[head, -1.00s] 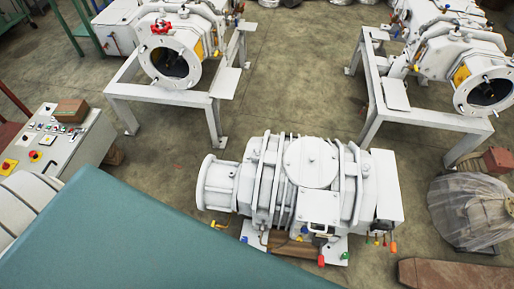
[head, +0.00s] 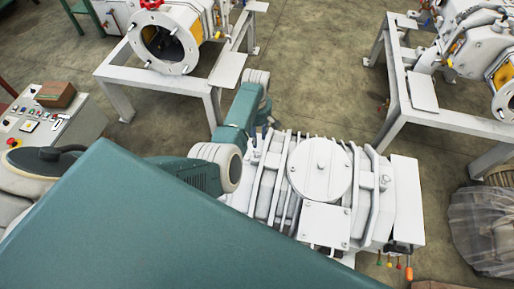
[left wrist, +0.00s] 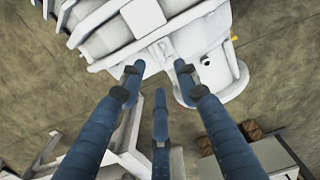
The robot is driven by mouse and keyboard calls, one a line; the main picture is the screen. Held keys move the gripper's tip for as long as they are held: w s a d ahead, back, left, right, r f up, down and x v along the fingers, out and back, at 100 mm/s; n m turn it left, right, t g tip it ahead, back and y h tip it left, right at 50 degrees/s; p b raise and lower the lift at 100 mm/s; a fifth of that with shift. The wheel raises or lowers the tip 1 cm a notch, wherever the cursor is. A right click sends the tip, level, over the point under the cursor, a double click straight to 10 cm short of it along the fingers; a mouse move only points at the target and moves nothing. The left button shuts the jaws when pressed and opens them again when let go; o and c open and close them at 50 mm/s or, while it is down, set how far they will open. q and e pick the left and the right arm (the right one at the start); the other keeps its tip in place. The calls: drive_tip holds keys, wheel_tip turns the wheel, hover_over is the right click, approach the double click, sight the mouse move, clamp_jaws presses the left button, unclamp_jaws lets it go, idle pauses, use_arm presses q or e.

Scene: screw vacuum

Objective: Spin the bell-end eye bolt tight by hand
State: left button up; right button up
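The large white vacuum pump (head: 322,165) lies on the floor, ribbed, with a round cover and a square plate on top. A small fitting (head: 257,150) stands on its left part; I cannot tell whether it is the bell-end eye bolt. My left gripper (head: 268,124) is just behind the pump's left end, partly hidden by my arm. The left wrist view shows its blue fingers (left wrist: 158,80) spread apart and empty, with the pump's body (left wrist: 145,18) and rounded end (left wrist: 222,85) beyond the fingertips. My right gripper is not in view.
A white frame (head: 150,85) with a flanged pump (head: 165,45) stands behind at left, another frame (head: 440,110) at right. A control panel (head: 35,120) stands at far left. A wrapped object (head: 482,225) sits at right. Floor between the frames is clear.

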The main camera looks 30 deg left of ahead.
sight(257, 153)
use_arm(q)
wheel_tip(257, 153, down, 4)
drive_tip(key=shift+r+b, duration=0.1)
drive_tip(key=shift+b, duration=0.4)
wheel_tip(257, 153, down, 4)
drive_tip(key=shift+f+b, duration=0.15)
drive_tip(key=shift+b, duration=0.75)
drive_tip(key=shift+f, duration=0.5)
drive_tip(key=shift+c, duration=0.8)
clamp_jaws()
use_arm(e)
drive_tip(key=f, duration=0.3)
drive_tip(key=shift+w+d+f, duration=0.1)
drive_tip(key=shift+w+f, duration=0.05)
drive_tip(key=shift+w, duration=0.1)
